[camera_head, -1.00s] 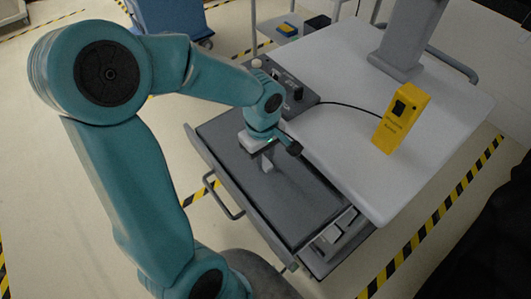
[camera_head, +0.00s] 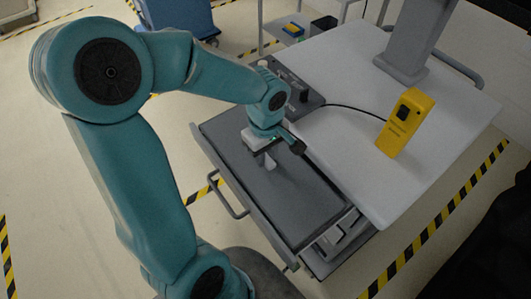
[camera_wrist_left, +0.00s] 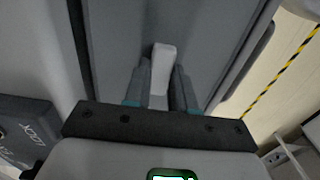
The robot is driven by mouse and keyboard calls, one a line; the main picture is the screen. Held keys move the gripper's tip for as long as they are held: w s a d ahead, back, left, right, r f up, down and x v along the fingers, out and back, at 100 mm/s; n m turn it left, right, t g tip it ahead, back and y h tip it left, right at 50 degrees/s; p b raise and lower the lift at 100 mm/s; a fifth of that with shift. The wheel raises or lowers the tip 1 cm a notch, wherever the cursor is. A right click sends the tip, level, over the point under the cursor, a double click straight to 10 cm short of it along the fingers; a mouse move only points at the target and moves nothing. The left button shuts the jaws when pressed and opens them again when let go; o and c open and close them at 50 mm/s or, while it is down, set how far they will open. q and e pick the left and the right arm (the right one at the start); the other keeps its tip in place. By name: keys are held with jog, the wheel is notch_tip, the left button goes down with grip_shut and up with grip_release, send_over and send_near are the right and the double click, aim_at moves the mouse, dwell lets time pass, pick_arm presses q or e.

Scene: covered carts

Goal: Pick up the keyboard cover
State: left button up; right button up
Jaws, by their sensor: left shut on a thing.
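The keyboard cover (camera_head: 292,200) is a flat dark grey panel lying over the pull-out tray at the near left side of the cart. It also fills the upper middle of the left wrist view (camera_wrist_left: 207,30). A light grey upright handle (camera_wrist_left: 161,65) stands on it. My left gripper (camera_head: 267,160) points down at the cover's far part. In the left wrist view its two fingers (camera_wrist_left: 160,88) are shut on the handle from both sides. Whether the cover is raised off the tray cannot be told. My right gripper is not in view.
The cart's pale top (camera_head: 345,160) holds a yellow device (camera_head: 406,122) with a cable and a grey post (camera_head: 408,45). A dark control panel (camera_head: 295,88) lies beyond the cover. A tray handle (camera_head: 232,200) juts out left. Striped tape marks the open floor.

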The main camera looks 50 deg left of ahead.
pick_arm(q)
jog(key=shift+r+p, duration=2.75)
jog(key=shift+r, duration=1.1)
jog(key=shift+s, duration=0.15)
